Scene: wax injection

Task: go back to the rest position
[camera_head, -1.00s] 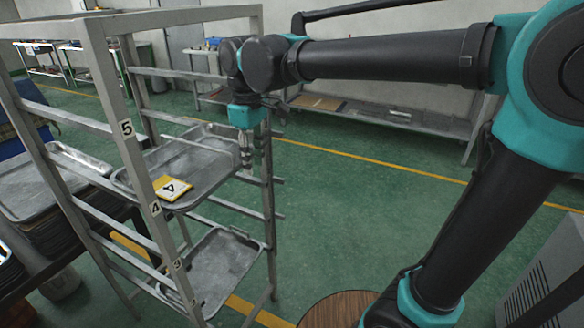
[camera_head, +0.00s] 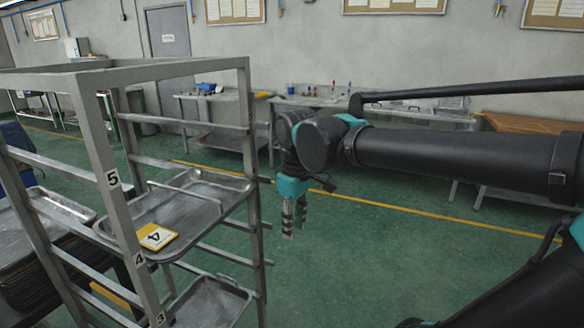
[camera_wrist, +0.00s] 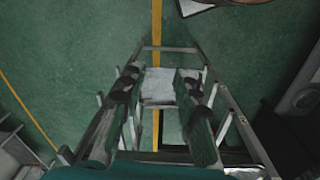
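My gripper (camera_head: 294,222) hangs with its fingers pointing down, just right of the metal rack, over the green floor. In the wrist view my gripper (camera_wrist: 158,78) shows its two fingers apart with nothing between them, so it is open and empty. The grey rack (camera_head: 104,165) stands at the left, with number labels on its post. A metal tray (camera_head: 190,205) lies on one of its levels, with a yellow and white card marked 4 (camera_head: 157,237) on it. A lower tray (camera_head: 212,305) shows below.
A stack of trays (camera_head: 40,240) stands left of the rack. Workbenches (camera_head: 215,140) line the back wall, with a grey door (camera_head: 168,45) behind. The rack (camera_wrist: 232,105) also shows below the gripper in the wrist view. The floor right of the rack is clear.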

